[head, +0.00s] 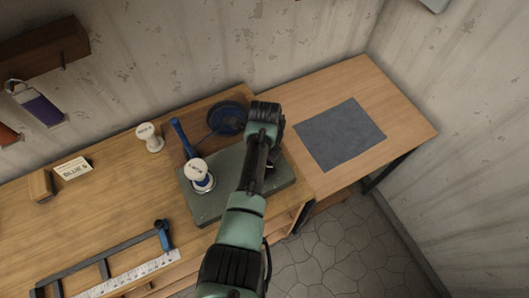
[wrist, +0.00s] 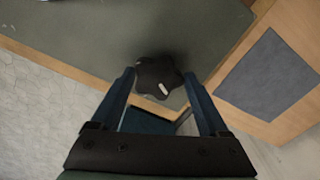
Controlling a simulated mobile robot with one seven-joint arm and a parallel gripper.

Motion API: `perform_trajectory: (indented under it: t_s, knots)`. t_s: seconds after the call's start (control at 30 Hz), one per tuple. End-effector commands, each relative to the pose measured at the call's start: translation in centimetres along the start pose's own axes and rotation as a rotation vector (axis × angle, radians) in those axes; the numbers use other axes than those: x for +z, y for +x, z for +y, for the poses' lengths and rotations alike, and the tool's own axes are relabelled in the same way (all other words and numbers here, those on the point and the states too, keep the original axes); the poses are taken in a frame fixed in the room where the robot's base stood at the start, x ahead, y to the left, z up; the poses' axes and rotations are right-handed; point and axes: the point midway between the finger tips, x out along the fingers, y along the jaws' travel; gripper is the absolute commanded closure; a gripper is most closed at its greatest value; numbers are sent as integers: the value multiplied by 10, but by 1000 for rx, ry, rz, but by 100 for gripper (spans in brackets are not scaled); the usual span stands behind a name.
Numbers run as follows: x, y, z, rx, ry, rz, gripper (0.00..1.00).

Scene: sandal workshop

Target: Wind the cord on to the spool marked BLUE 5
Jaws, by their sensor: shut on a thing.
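A grey-green winder base (head: 213,208) lies on the bench. A white-topped spool (head: 196,168) stands on its left part, with a little blue at its foot. The lettering on its top is too small to read. A blue lever (head: 183,138) stands behind it, and a dark blue reel (head: 227,118) lies at the back. My gripper (wrist: 160,82) is shut on a black lobed knob (wrist: 158,72) with a white mark, at the base's edge. In the head view my arm hides the knob and my fingertips. I cannot make out the cord's path.
Another white spool (head: 150,138) stands behind left, near a card (head: 73,168) reading BLUE and an unclear number. A wooden block (head: 40,186), a blue-handled frame (head: 105,268) and a ruler (head: 130,274) lie left. A grey mat (head: 340,134) lies on the clear right table.

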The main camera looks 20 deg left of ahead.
Motion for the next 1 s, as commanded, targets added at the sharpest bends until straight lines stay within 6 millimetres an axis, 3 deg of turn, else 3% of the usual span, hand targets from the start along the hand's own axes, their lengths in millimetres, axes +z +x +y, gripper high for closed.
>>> perform_trajectory:
  t_s: [0.27, 0.3, 0.4, 0.77, 1.0]
  knots:
    - [2, -3, -2, -5, -1, -6, 77]
    - [2, -3, -2, -5, -1, -6, 16]
    - [2, -2, -1, -4, -1, -4, 0]
    - [1, -7, -1, -2, -1, -2, 0]
    - [2, -43, -1, -6, -1, -5, 0]
